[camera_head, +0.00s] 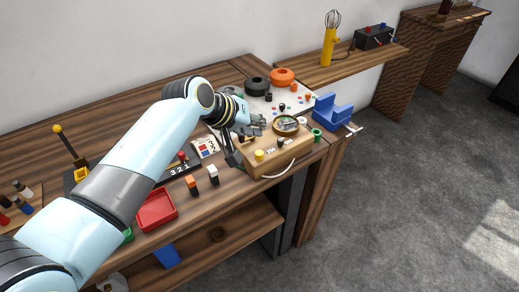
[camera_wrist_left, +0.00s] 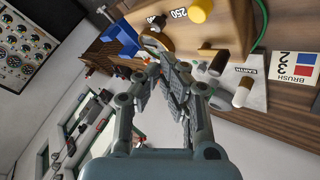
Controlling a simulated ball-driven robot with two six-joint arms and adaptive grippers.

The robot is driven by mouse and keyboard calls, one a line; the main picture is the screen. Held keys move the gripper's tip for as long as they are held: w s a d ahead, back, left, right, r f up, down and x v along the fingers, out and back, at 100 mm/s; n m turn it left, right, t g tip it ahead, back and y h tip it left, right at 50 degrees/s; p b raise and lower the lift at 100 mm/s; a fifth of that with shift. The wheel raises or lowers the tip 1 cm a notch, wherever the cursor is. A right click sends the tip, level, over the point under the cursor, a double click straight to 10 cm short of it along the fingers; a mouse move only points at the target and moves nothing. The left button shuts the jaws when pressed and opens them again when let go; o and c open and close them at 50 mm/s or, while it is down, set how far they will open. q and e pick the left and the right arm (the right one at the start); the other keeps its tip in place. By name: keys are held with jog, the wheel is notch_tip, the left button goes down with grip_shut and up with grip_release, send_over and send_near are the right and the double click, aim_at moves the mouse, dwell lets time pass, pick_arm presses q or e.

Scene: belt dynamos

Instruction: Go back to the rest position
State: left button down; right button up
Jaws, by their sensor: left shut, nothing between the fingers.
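My left arm reaches in from the left across the table in the head view. My left gripper (camera_head: 236,142) is at the left end of a wooden box (camera_head: 285,156) that carries a round gauge (camera_head: 286,124) and a yellow knob (camera_head: 259,155). In the left wrist view my left gripper (camera_wrist_left: 172,72) has its fingers together with nothing between them. The wooden box (camera_wrist_left: 238,30) shows there just beyond the fingers. I cannot tell whether the fingers touch it. My right gripper is in neither view.
A red tray (camera_head: 157,210), an orange-topped post (camera_head: 191,186) and a white-topped post (camera_head: 213,174) are near the table's front edge. A yellow lever (camera_head: 66,144) is at the left. Grey floor (camera_head: 420,190) lies open at the right.

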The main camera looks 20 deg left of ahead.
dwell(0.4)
pick_arm(q)
jog(key=shift+s, duration=0.25)
jog(key=s+a+r+m+g+y, duration=0.1)
jog(key=s+a+r+m+y, duration=0.15)
jog(key=s, duration=0.85)
jog(key=s+a+r+m+g+y, duration=0.15)
jog(key=s+a, duration=0.25)
jog(key=s, duration=0.6)
jog(key=s+a+r+m+g+y, duration=0.1)
jog(key=s+a+r+g, duration=0.2)
jog(key=s, duration=0.8)
jog(key=s+a+f+b, duration=0.15)
jog(key=f+b, duration=0.45)
jog(key=f, duration=1.4)
jog(key=s+a+f+b, duration=0.15)
jog(key=f+b, duration=0.55)
jog(key=f, duration=1.3)
jog(key=s+f+b, duration=0.3)
jog(key=s+f, duration=0.3)
jog(key=f, duration=0.3)
jog(key=s+a+f+g+b, duration=0.1)
jog(key=s+f+b, duration=0.3)
jog(key=s+f, duration=0.2)
jog(key=s+f+b, duration=0.3)
jog(key=s+f, duration=0.2)
jog(key=f, duration=0.6)
jog(key=shift+s+a+f+n+g, duration=0.15)
jog(key=shift+s+f+n+g, duration=0.2)
jog(key=shift+s+n, duration=0.05)
